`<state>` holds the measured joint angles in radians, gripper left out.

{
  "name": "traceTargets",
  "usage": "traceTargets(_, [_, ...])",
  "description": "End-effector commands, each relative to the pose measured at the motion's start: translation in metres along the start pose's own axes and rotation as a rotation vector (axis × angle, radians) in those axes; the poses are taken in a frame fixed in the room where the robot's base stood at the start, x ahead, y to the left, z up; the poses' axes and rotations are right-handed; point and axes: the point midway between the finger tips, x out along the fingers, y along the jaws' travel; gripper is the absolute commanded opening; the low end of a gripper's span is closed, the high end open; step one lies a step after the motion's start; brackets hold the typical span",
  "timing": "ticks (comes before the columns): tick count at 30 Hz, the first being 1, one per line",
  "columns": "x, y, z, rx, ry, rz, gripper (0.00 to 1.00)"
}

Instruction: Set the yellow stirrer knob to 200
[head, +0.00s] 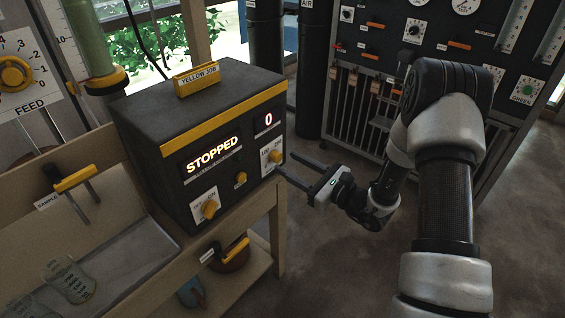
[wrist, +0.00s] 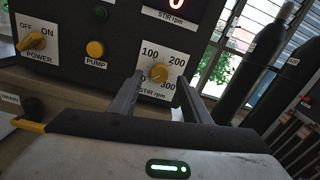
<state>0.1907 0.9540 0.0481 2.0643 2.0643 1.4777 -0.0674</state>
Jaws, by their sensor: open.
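The yellow stirrer knob (wrist: 158,73) sits on a white dial plate (wrist: 151,54) marked 100, 200 and 300, labelled STIR rpm, on the dark control box (head: 190,125). Its pointer direction is too small to tell. In the head view the knob (head: 276,157) is at the right of the box front. The red readout (head: 268,119) above it shows 0, and the lit sign (head: 213,155) reads STOPPED. My gripper (wrist: 160,81) is open, its two fingers reaching toward the dial, one on each side of the knob. Whether they touch it I cannot tell.
The yellow power knob (wrist: 25,42), marked OFF and ON, and a yellow pump knob (wrist: 95,48) are left of the dial. The box stands on a wooden bench (head: 262,200). A beaker (head: 68,278) stands at front left. Dark gas cylinders (head: 312,70) stand behind.

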Motion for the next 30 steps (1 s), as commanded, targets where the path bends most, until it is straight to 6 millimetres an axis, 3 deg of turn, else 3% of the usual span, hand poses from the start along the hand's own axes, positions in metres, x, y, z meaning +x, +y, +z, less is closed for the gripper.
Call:
traceTargets(7, [0.032, 0.001, -0.001, 0.0, 0.0, 0.001, 0.43])
traceTargets(18, [0.038, 0.0, 0.0, 0.001, 0.0, 0.001, 0.43])
traceTargets(26, [0.037, 0.0, 0.0, 0.001, 0.0, 0.001, 0.02])
traceTargets(30, [0.037, 0.0, 0.0, 0.005, 0.0, 0.0, 0.02])
